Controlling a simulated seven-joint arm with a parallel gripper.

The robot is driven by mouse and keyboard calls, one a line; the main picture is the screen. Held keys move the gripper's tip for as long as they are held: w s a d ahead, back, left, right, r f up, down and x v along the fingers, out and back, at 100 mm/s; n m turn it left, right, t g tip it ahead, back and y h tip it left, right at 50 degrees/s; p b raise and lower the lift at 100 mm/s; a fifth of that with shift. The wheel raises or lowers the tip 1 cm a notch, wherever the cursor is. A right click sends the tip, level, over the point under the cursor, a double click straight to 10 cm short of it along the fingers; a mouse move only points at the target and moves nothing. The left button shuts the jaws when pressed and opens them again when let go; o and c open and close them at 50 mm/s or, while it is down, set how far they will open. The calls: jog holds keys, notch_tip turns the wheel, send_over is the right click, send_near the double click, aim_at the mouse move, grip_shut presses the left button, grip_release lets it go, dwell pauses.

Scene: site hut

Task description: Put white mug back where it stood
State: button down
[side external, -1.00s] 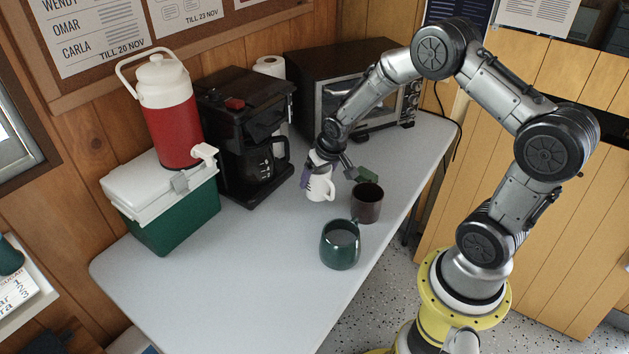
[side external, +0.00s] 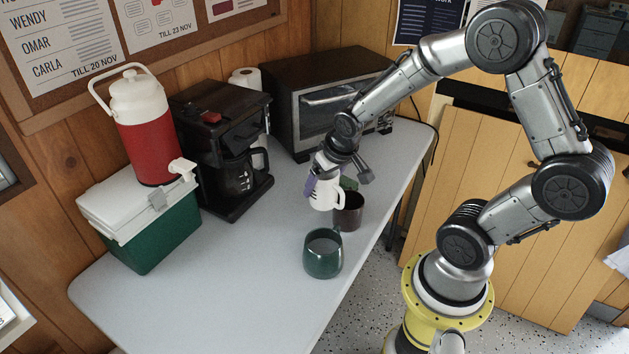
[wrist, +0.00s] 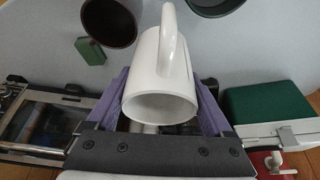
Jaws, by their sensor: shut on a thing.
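The white mug (side external: 321,194) is held by my gripper (side external: 326,182), whose purple fingers are shut on it. It seems to be a little above the table, overlapping the dark brown mug (side external: 350,214) in the side view. In the wrist view the white mug (wrist: 162,78) sits between the two purple fingers (wrist: 165,95), its handle pointing to the top of the picture. The brown mug (wrist: 110,20) is at upper left there. The underside of the white mug is hidden.
A dark green mug (side external: 323,255) stands nearer the front edge of the table (side external: 215,285). A small green block (wrist: 90,51) lies near the brown mug. A coffee maker (side external: 222,150), toaster oven (side external: 320,100) and green cooler (side external: 160,238) line the back. The front left table is clear.

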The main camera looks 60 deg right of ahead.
aim_at(332, 182)
jog(key=shift+s+a+r, duration=0.2)
jog(key=shift+s+r, duration=0.25)
jog(key=shift+s, duration=0.25)
jog(key=shift+s+a+r, duration=0.2)
jog(key=shift+s+r, duration=0.2)
jog(key=shift+s, duration=0.25)
jog(key=shift+w+d+f, duration=0.65)
jog(key=shift+w+f, duration=1.05)
jog(key=shift+w, duration=0.5)
jog(key=shift+w+d+f, duration=0.7)
jog(key=shift+w+f, duration=0.95)
jog(key=shift+w, duration=0.5)
jog(key=shift+w+d+f, duration=0.65)
jog(key=shift+w+f, duration=1.05)
jog(key=shift+w, duration=0.5)
jog(key=shift+f, duration=1.4)
jog(key=shift+f, duration=0.15)
grip_release()
jog(key=shift+s+f, duration=0.1)
